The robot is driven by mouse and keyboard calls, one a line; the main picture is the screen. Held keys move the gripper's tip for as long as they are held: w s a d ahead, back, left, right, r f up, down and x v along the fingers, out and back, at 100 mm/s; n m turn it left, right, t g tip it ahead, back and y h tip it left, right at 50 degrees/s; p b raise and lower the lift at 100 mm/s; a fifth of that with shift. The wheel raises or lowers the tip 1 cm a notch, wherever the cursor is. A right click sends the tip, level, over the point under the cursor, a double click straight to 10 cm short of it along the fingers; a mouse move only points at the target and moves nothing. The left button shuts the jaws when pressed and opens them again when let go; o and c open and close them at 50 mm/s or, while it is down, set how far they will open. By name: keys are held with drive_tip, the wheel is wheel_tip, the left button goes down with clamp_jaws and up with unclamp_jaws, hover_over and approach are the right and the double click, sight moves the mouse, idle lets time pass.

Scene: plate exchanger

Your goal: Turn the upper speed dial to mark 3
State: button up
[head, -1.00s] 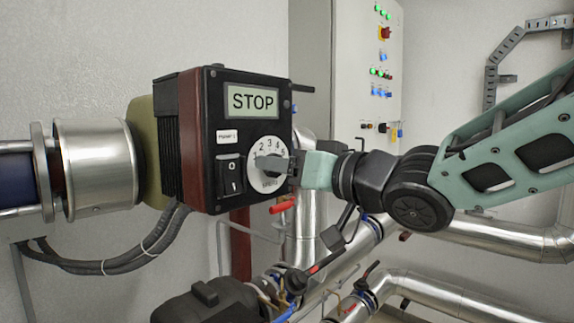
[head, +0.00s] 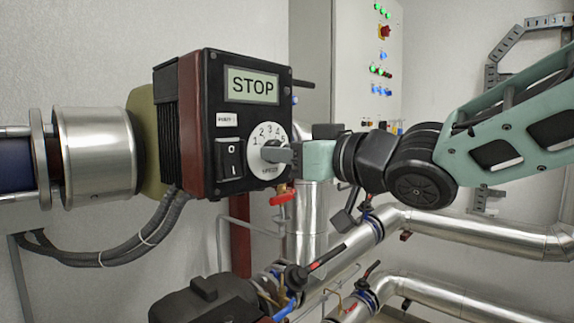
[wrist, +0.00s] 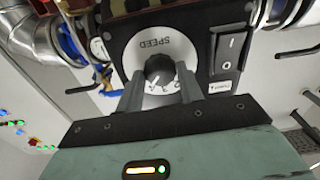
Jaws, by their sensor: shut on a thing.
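The speed dial (head: 259,162) is a white round plate with printed numbers and the word SPEED, on the front of a black control box (head: 226,110). Its dark knob (wrist: 159,67) sits in the middle of the plate in the wrist view. My gripper (head: 274,152) reaches in from the right, with its fingers at the dial. In the wrist view my gripper (wrist: 160,88) has a finger on each side of the knob and is shut on it. The fingers hide part of the scale, and I cannot read which mark the knob points to.
A STOP display (head: 252,86) is above the dial, and a black rocker switch (head: 229,158) is left of it. A red-handled valve (head: 283,197) and silver pipes (head: 440,224) lie below. A cabinet (head: 355,70) with lit buttons stands behind.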

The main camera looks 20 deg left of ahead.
drive_tip(key=shift+n+b, duration=2.65)
drive_tip(key=shift+n, duration=1.55)
drive_tip(key=o, duration=1)
drive_tip(key=b+v, duration=0.2)
drive_tip(key=v, duration=1.5)
drive_tip(key=shift+d+b, duration=0.2)
drive_tip(key=shift+b, duration=0.1)
